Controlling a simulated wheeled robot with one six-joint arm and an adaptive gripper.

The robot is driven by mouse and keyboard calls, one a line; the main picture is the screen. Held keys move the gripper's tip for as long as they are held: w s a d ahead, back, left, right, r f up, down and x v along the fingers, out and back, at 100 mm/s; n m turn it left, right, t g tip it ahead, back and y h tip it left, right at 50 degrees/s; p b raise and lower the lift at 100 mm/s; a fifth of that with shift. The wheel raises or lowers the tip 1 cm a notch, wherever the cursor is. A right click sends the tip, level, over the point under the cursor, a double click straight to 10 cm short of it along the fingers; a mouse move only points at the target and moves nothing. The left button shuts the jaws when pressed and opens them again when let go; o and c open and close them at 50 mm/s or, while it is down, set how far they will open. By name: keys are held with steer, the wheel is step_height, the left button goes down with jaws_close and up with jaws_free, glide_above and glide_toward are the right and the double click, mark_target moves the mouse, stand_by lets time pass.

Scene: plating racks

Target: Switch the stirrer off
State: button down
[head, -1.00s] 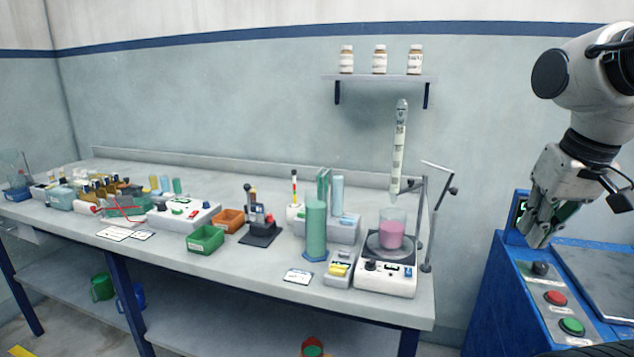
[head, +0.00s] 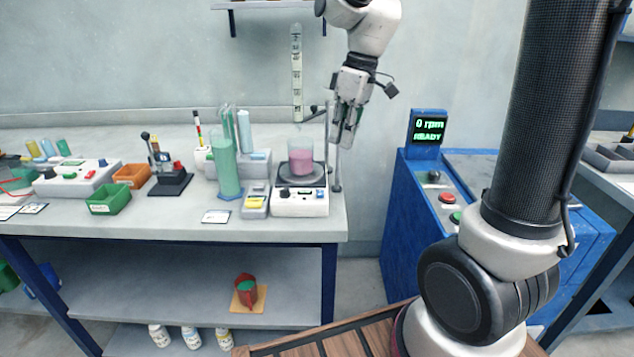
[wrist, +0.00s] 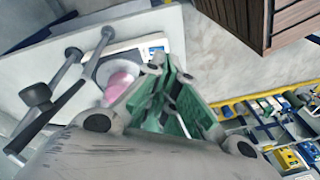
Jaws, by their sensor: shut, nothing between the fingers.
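The stirrer (head: 300,206) is a white box with a round grey plate, standing at the right end of the bench. Its front panel carries a dark knob, a small display and other small controls, too small to read. A glass beaker (head: 301,162) of pink liquid stands on the plate. My gripper (head: 343,146) is shut and empty, above and to the right of the stirrer, near its stand rod (head: 337,172). In the wrist view the green-padded fingers (wrist: 172,108) hide part of the stirrer, and the pink beaker (wrist: 118,87) shows beside them.
A blue machine (head: 405,205) with a "0 rpm READY" screen stands right of the bench, across a gap. Left of the stirrer are a small grey box with a yellow top (head: 255,201) and a green cylinder (head: 226,168). The bench front (head: 130,228) is mostly clear.

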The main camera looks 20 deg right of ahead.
step_height(320, 180, up, 2)
steer(key=w+a+n, duration=0.2)
steer(key=n, duration=0.4)
glide_toward(320, 194)
steer(key=shift+y, duration=0.4)
steer(key=x, duration=0.4)
steer(key=a+x, duration=0.1)
steer(key=x, duration=0.1)
steer(key=shift+w+r, duration=0.15)
steer(key=shift+w, duration=0.2)
steer(key=shift+s+f, duration=0.1)
steer(key=shift+f, duration=0.3)
